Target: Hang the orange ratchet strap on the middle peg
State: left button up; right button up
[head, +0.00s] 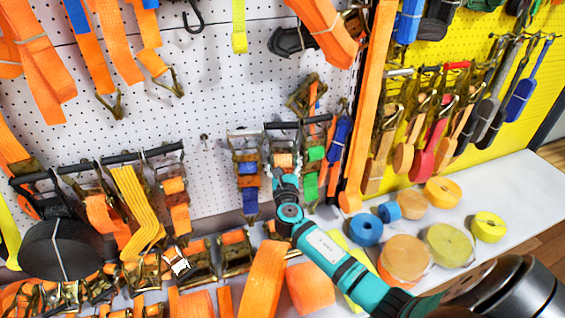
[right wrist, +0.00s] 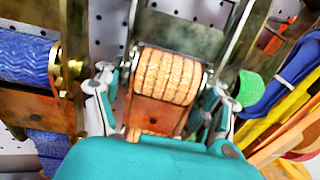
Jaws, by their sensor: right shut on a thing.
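In the head view the orange ratchet strap (head: 284,160) is a small metal ratchet with a light-orange webbing roll, in front of the white pegboard. My right gripper (head: 286,183) reaches it from below and is shut on it. In the right wrist view the ribbed orange roll (right wrist: 166,76) sits between the two fingers of the right gripper (right wrist: 162,92), with its metal frame around it. A short bare peg (head: 204,137) shows on the pegboard left of the strap. I cannot tell which peg is the middle one. My left gripper is not in view.
A blue-strap ratchet (head: 248,181) hangs close on the left and a green strap (head: 313,172) close on the right. A black rack with ratchets (head: 105,160) is farther left. Strap rolls (head: 405,257) lie on the white shelf below right. Pegboard left of the blue ratchet is fairly clear.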

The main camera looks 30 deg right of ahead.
jog(key=shift+r, duration=0.25)
jog(key=o, duration=1.7)
jog(key=shift+c, duration=0.2)
jog(key=shift+o, duration=0.7)
jog(key=shift+f, duration=0.1)
jog(key=shift+s+f, duration=0.1)
jog(key=shift+f, duration=0.15)
jog(key=v, duration=1.2)
jog(key=shift+r, duration=0.3)
